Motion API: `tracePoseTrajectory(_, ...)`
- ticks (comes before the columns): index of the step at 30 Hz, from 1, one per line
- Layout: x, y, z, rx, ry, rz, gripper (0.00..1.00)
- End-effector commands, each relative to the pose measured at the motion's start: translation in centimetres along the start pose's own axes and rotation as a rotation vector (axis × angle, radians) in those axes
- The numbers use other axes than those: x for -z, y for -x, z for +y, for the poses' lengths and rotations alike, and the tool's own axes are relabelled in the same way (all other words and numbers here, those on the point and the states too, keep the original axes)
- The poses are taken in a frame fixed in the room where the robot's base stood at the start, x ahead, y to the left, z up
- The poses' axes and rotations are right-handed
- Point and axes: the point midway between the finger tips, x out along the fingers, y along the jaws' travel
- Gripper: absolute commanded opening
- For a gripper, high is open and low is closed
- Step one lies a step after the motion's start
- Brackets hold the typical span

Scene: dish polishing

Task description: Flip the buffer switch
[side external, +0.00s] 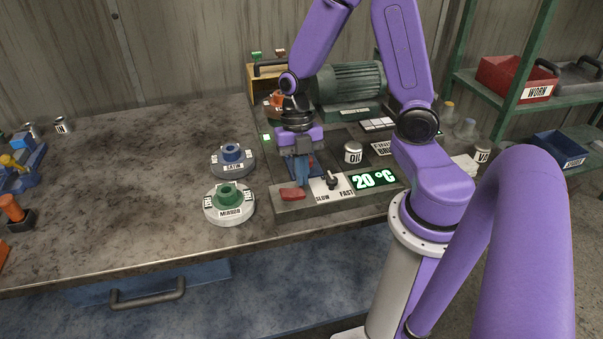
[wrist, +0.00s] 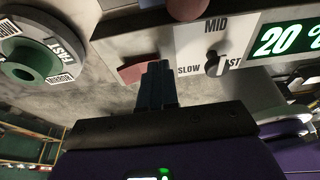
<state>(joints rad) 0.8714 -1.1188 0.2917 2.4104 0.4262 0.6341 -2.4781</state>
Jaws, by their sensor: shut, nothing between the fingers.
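The buffer switch, a red rocker (side external: 292,193), sits on the front of the grey machine base, left of the speed dial panel. In the wrist view the red switch (wrist: 133,70) shows just left of my fingertips, with its right end partly covered by them. My gripper (side external: 300,183) points down at the front of the base, close beside the switch. Its blue fingers (wrist: 156,66) are shut together with nothing between them. I cannot tell whether they touch the switch.
A black speed knob (side external: 331,181) on a SLOW/MID/FAST plate and a lit 20 °C display (side external: 376,179) lie just right. A green-hubbed MIRROR wheel (side external: 229,202) and a blue-hubbed SATIN wheel (side external: 232,159) stand left. An OIL can (side external: 353,153) stands behind. The left bench is mostly clear.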

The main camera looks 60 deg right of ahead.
Motion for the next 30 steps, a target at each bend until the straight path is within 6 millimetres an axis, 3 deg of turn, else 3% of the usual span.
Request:
tracePoseTrajectory(20, 0.3, 1.3, -0.1, -0.002, 0.000, -0.001, 0.00)
tracePoseTrajectory(30, 1.4, 5.4, -0.7, -0.006, 0.000, -0.005, 0.00)
